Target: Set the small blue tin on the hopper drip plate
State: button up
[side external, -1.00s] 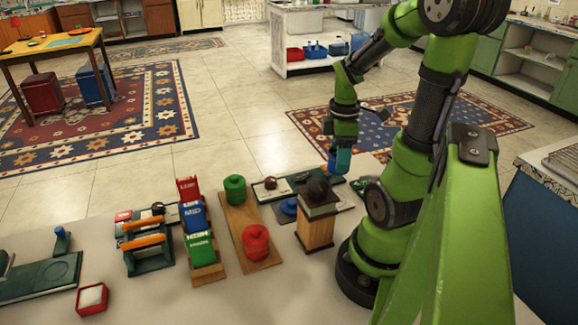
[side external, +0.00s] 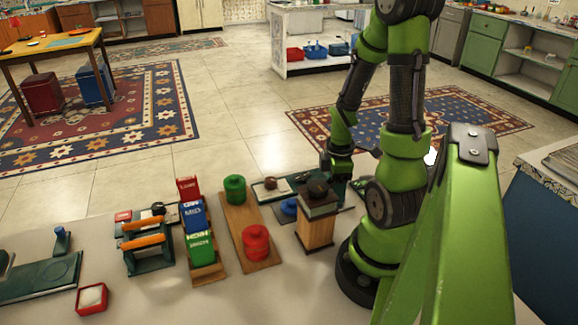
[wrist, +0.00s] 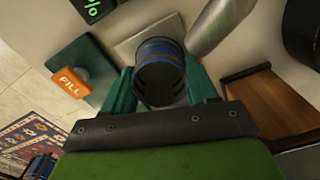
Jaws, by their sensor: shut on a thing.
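The small blue tin (wrist: 158,50) is a short round can with a blue band and a dark near end. In the wrist view my gripper (wrist: 160,80) is shut on it, with teal fingers on both sides. A light grey square plate (wrist: 148,31), which looks like the drip plate, lies under or just beyond the tin. I cannot tell whether the tin touches it. In the side view my gripper (side external: 337,183) is low behind a wooden box with a dark top (side external: 317,229), and the tin is not clearly visible.
A metal spout (wrist: 218,25) hangs right beside the tin. A teal box with an orange FILL label (wrist: 73,82) is left of the plate. A wooden piece (wrist: 265,98) stands at right. Green and red canisters (side external: 256,243) stand on a board on the counter.

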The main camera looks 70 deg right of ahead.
jog(key=shift+f, duration=0.15)
jog(key=o, duration=1.1)
jog(key=shift+c, duration=0.2)
notch_tip(320, 180, up, 12)
jog(key=w+a+r+m+t+y, duration=0.1)
jog(key=w+a+r+m+t, duration=0.2)
jog(key=a, duration=0.8)
jog(key=w+a+r+m+t+y, duration=0.1)
jog(key=w+a+r+m+t, duration=0.3)
jog(key=a, duration=0.6)
notch_tip(320, 180, up, 3)
jog(key=w+m, duration=0.1)
jog(key=m, duration=0.1)
jog(key=shift+w+a+r+m, duration=0.2)
jog(key=shift+w+a+m, duration=0.1)
jog(key=shift+w+a, duration=0.1)
